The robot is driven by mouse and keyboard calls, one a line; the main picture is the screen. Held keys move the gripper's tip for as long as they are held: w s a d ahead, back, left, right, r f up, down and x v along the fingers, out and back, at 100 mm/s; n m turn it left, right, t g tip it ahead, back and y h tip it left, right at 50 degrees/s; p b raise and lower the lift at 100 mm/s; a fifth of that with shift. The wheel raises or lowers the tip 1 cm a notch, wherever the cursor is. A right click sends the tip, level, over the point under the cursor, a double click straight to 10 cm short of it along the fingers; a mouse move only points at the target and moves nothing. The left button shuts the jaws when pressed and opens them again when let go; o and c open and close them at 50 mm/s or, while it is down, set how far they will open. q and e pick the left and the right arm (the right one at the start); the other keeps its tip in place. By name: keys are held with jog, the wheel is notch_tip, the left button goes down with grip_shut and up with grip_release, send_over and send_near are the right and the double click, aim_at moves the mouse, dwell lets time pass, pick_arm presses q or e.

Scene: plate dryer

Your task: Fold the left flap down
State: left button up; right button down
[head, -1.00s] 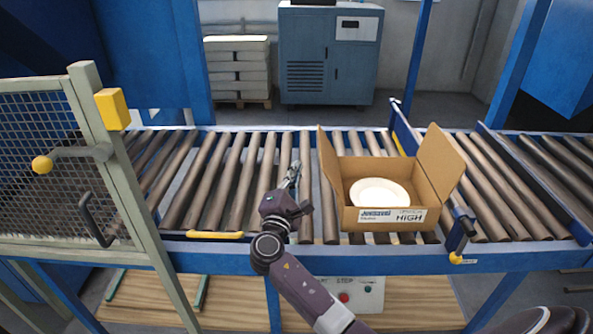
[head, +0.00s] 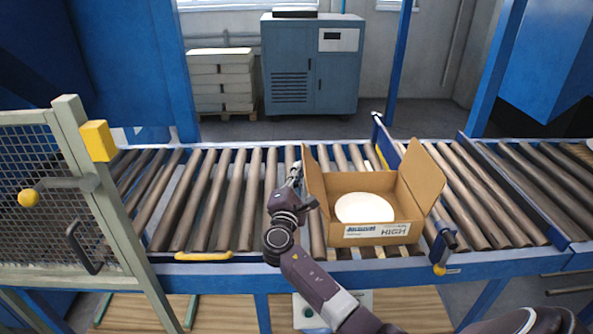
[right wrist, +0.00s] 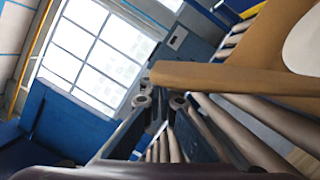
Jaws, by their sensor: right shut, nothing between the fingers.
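An open cardboard box (head: 376,236) stands on the roller conveyor with a white plate (head: 364,207) inside. Its left flap (head: 314,190) stands up, leaning slightly outward to the left. Its right flap (head: 422,178) is also up and leans outward to the right. My right gripper (head: 294,172) is shut and empty, just left of the left flap's outer side near its top. In the right wrist view the shut fingertips (right wrist: 160,101) are close beside the flap's edge (right wrist: 225,78); I cannot tell whether they touch. My left gripper is out of view.
The roller conveyor (head: 221,200) is clear left of the box. A mesh guard with a post (head: 105,195) stands at the left. A blue bracket (head: 440,240) sits close to the box's right front corner.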

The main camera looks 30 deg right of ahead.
jog(key=shift+r, duration=0.1)
jog(key=shift+s+d+r+m, duration=0.4)
jog(key=shift+d+m, duration=0.15)
jog(key=shift+m, duration=0.25)
jog(key=s+d+f+m+g+y+p, duration=0.1)
jog(key=s+d+m+y+p, duration=0.2)
jog(key=d+m, duration=0.4)
jog(key=s+d+f+m+g+y+p, duration=0.1)
jog(key=s+d+m+p, duration=0.1)
jog(key=s+d+m, duration=0.5)
jog(key=shift+s+d+f+m+t+y, duration=0.15)
jog(key=shift+d+f+m, duration=0.35)
jog(key=shift+f+m, duration=0.55)
jog(key=shift+w+d+f+m+t+y, duration=0.1)
jog(key=shift+d+f+m+y, duration=0.3)
jog(key=shift+f, duration=1)
jog(key=shift+s+d+f+m+t+y, duration=0.15)
jog(key=shift+d+f+m, duration=0.45)
jog(key=shift+f+m, duration=0.55)
jog(key=shift+f, duration=0.15)
